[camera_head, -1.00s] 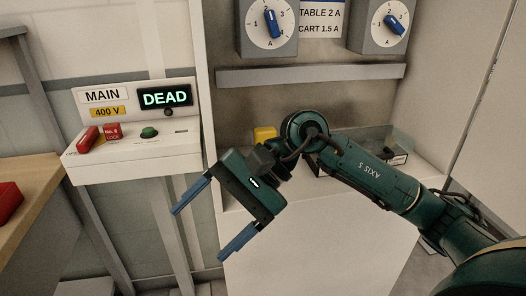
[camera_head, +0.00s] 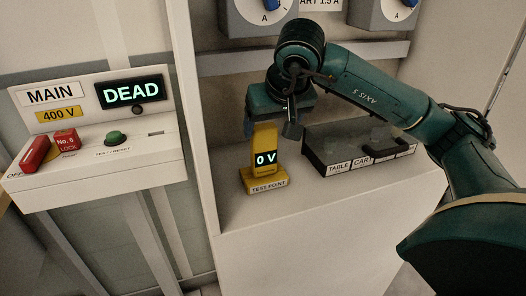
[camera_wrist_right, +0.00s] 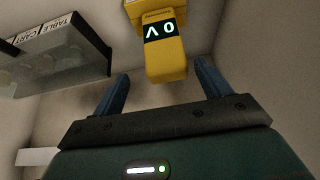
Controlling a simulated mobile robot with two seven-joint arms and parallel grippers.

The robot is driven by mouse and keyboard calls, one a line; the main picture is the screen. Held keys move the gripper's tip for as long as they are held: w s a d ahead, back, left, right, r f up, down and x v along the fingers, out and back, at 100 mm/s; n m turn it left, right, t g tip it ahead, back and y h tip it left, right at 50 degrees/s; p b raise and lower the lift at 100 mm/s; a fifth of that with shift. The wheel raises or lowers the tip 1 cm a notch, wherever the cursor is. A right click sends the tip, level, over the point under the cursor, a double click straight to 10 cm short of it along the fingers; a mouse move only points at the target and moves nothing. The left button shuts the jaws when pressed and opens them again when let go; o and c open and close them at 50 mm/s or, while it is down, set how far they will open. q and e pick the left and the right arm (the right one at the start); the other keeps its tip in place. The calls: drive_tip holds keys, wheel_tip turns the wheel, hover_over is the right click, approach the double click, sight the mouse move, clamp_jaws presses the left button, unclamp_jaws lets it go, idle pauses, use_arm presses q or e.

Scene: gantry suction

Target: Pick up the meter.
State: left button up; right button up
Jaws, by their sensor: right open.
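The yellow meter (camera_head: 265,142), its display reading 0 V, stands upright in a yellow base marked TEST POINT (camera_head: 265,184) on the white counter. My right gripper (camera_head: 268,126) is at the top of the meter in the head view, pointing down, and partly hides its upper end. In the right wrist view the meter (camera_wrist_right: 165,55) shows between the two blue fingers of the open gripper (camera_wrist_right: 161,72), with a gap on each side. I cannot tell how far the fingers reach past its top. My left gripper is not in view.
A grey rail (camera_head: 350,52) runs along the wall behind my arm, below two dials. A white MAIN panel (camera_head: 100,182), showing DEAD, is at left. The counter's front is clear.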

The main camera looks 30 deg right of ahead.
sight(264, 141)
drive_tip(key=shift+a+x, duration=0.2)
drive_tip(key=shift+x, duration=1.35)
drive_tip(key=shift+a+x, duration=0.15)
drive_tip(key=shift+x, duration=1.45)
drive_tip(key=shift+s+f, duration=0.1)
drive_tip(key=shift+c, duration=0.2)
drive_tip(key=c, duration=1.2)
